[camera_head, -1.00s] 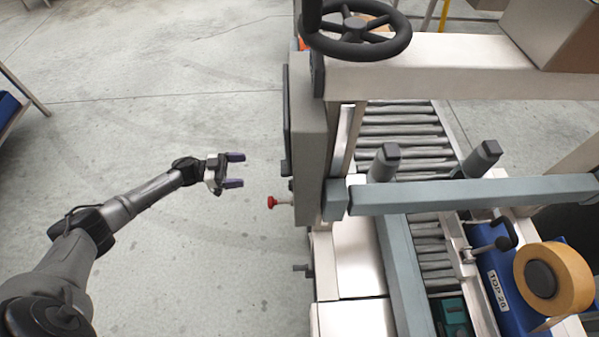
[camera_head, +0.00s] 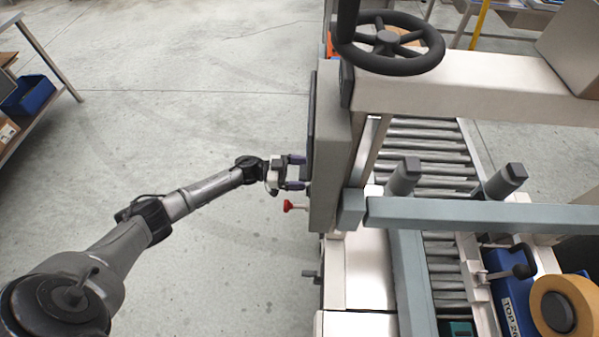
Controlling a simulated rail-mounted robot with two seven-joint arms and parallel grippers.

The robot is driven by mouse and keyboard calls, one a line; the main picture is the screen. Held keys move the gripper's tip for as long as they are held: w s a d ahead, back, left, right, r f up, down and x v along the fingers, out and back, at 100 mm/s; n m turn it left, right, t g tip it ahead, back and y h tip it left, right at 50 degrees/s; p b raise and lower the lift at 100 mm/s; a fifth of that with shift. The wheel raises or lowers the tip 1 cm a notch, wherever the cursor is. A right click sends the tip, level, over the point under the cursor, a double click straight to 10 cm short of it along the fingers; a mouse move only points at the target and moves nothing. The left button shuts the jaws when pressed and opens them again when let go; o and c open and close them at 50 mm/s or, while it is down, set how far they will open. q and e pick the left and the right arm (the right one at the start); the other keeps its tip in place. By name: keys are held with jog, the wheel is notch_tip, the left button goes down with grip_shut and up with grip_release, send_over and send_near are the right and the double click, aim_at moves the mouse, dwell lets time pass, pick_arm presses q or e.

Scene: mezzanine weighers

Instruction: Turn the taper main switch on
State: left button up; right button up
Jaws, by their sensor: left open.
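The taper's grey control box (camera_head: 336,150) stands upright on the left side of the machine, with a dark panel (camera_head: 311,118) on its left face. A red knob (camera_head: 288,206) sticks out of that face lower down. My left gripper (camera_head: 299,172) is open, its two fingers pointing right at the box face, just above the red knob. The fingertips are at or very near the face; I cannot tell if they touch. The main switch cannot be made out now; the face is seen edge-on and the fingers are in front. My right gripper is not in view.
A black handwheel (camera_head: 388,42) sits above the box on a pale beam. A roller conveyor (camera_head: 425,150) and a grey crossbar (camera_head: 480,214) lie to the right, with a tape roll (camera_head: 562,305) at lower right. A shelf with a blue bin (camera_head: 28,94) stands far left. The floor between is clear.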

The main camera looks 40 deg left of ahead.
pick_arm(q)
jog(key=shift+c, duration=0.2)
jog(key=c, duration=0.9)
jog(key=shift+m, duration=0.4)
jog(key=m+b, duration=0.1)
jog(key=m, duration=0.3)
jog(key=shift+f+b, duration=0.1)
jog(key=shift+b, duration=0.2)
jog(key=m+b, duration=0.1)
jog(key=m, duration=0.3)
jog(key=shift+m+b, duration=0.3)
jog(key=shift+b, duration=0.1)
jog(key=m+b, duration=0.2)
jog(key=m, duration=0.3)
jog(key=shift+b, duration=0.3)
jog(key=shift+m+b, duration=0.8)
jog(key=shift+m, duration=0.9)
